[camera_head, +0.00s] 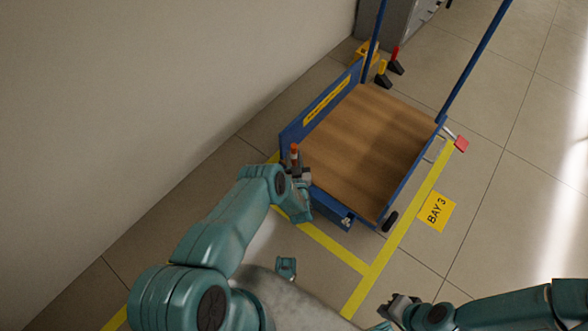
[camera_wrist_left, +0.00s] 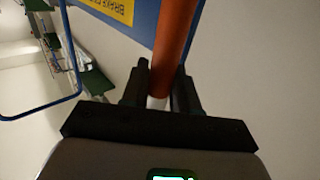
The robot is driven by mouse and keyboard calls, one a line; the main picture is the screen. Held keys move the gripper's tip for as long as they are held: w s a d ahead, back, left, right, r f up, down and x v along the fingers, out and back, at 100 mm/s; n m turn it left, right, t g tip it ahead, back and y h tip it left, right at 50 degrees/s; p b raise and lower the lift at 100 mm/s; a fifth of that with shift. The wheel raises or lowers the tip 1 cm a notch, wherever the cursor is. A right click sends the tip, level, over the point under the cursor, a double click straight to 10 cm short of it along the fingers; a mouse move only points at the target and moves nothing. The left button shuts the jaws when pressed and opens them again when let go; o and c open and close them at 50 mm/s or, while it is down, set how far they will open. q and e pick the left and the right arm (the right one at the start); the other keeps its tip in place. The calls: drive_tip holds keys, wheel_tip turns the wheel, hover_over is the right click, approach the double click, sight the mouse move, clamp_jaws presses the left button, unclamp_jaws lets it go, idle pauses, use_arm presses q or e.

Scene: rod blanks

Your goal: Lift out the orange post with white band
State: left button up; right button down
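The orange post with white band (camera_head: 295,149) shows upright at the near left corner of the blue trolley; its lower end is hidden by my gripper. In the left wrist view the orange length (camera_wrist_left: 174,48) runs up from between the fingers, with the white band (camera_wrist_left: 157,103) at finger level. My left gripper (camera_head: 296,169) has its dark fingers (camera_wrist_left: 160,90) close on both sides of the post, shut on it around the band. My right gripper (camera_head: 398,300) is low at the bottom right, away from the trolley, and its finger gap is unclear.
The trolley has a wooden deck (camera_head: 375,140), blue side walls and tall blue uprights. The deck is clear. A yellow BAY 3 label (camera_head: 436,212) and yellow floor lines (camera_head: 400,230) lie nearby. A pale wall (camera_head: 150,90) stands on the left. A grey cabinet (camera_head: 398,22) stands behind.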

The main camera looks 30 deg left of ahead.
use_arm(q)
drive_tip(key=shift+r, duration=0.1)
wheel_tip(320, 180, up, 20)
drive_tip(key=p, duration=0.8)
